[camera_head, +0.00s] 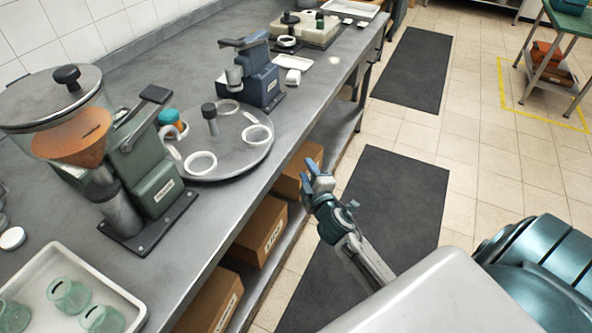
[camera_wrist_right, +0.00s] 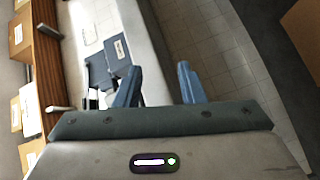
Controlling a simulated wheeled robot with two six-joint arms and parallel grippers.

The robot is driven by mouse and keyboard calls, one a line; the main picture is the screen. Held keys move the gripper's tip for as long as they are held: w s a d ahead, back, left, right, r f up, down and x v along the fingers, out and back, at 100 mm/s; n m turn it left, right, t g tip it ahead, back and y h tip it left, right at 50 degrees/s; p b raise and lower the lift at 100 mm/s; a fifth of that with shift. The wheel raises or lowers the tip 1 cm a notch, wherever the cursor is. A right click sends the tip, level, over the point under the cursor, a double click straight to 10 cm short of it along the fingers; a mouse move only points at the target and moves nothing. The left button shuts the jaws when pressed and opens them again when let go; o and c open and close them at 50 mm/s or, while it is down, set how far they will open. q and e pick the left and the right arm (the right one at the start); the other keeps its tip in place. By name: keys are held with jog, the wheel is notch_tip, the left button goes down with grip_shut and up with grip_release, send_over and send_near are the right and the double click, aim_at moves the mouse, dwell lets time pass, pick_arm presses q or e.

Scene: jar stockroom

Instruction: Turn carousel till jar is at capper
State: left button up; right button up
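The grey round carousel (camera_head: 228,158) lies on the counter, with a dark-topped post (camera_head: 210,118) and several white ring seats around its rim. A jar (camera_head: 172,120), teal on top and orange-brown below, is at its left edge, partly hidden by the green filling machine. The blue capper (camera_head: 262,78) stands behind the carousel, its head over the far rim. My right gripper (camera_head: 317,178) is in front of the counter edge, right of the carousel and apart from it. Its two blue fingers are apart and empty in the right wrist view (camera_wrist_right: 158,85). My left gripper is out of view.
The green filling machine (camera_head: 160,186) with its hopper stands left of the carousel. A white tray (camera_head: 52,262) with green jars is at the lower left. Cardboard boxes (camera_head: 262,230) sit on the shelf below. A dark mat (camera_head: 385,205) covers the floor on the right.

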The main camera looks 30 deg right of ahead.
jog(key=c, duration=0.3)
jog(key=shift+r+m, duration=0.15)
jog(key=shift+m, duration=0.15)
jog(key=c, duration=0.4)
jog(key=shift+r+m+g+p, duration=0.3)
jog(key=shift+m+p, duration=0.25)
jog(key=shift+m, duration=0.15)
jog(key=m+g+y+p, duration=0.5)
jog(key=m+y+p, duration=0.65)
jog(key=m, duration=0.85)
send_near(213, 166)
jog(key=shift+y, duration=0.65)
jog(key=p+x, duration=0.1)
jog(key=x, duration=0.3)
jog(key=p+x, duration=0.1)
jog(key=x, duration=0.1)
jog(key=shift+w+d+f+p, duration=0.2)
jog(key=shift+f+p, duration=0.1)
jog(key=shift+f, duration=0.1)
